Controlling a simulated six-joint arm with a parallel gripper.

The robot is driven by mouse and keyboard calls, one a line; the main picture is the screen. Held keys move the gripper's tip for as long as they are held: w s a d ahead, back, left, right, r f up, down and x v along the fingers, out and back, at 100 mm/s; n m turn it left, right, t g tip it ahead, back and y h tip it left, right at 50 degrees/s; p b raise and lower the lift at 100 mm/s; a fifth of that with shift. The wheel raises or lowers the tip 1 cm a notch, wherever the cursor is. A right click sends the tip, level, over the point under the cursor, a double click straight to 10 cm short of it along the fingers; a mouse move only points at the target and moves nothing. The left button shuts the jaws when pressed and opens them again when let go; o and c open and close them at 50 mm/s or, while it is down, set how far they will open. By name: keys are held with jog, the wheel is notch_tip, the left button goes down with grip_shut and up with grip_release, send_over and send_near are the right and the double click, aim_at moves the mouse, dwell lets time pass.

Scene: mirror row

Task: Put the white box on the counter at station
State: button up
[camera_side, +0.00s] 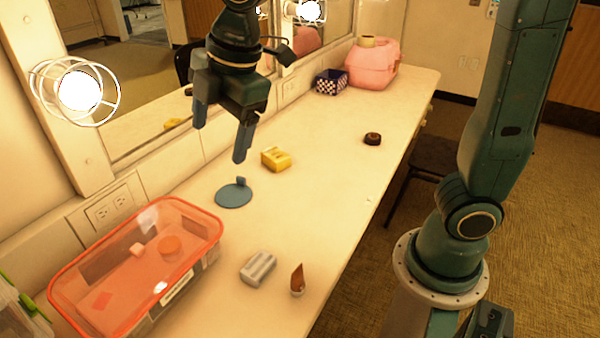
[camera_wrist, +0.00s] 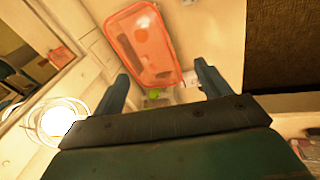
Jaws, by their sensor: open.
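A small whitish-grey box (camera_side: 258,268) lies on the counter (camera_side: 335,165) right of the red-lidded bin, near the front edge; it is the likeliest white box. My gripper (camera_side: 219,142) is open and empty, pointing down above the counter, well away from this box and farther up the counter. In the wrist view both fingers of my gripper (camera_wrist: 161,69) are spread wide, with nothing held. A small pale thing (camera_wrist: 190,78) shows beside the right finger there; I cannot tell what it is. No station marking is readable.
A clear bin with a red lid (camera_side: 190,212) stands front left. A blue disc (camera_side: 233,195), a yellow box (camera_side: 276,159), a brown pointed item (camera_side: 297,280) and a dark round item (camera_side: 372,139) lie on the counter. A pink case (camera_side: 372,68) and checkered box (camera_side: 331,82) stand far back.

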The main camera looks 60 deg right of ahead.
jog(key=s+d+f+m+t+h, duration=0.1)
jog(key=s+d+m+t, duration=0.1)
jog(key=s+d+m, duration=1.1)
jog(key=s+m, duration=0.2)
jog(key=s, duration=0.2)
jog(key=shift+s+d+f+m, duration=0.25)
jog(key=shift+d+m, duration=0.05)
jog(key=shift+o, duration=0.4)
jog(key=shift+s+d+f+m, duration=0.1)
jog(key=shift+s+f+m, duration=0.1)
jog(key=shift+s+m, duration=0.1)
jog(key=shift+w, duration=0.15)
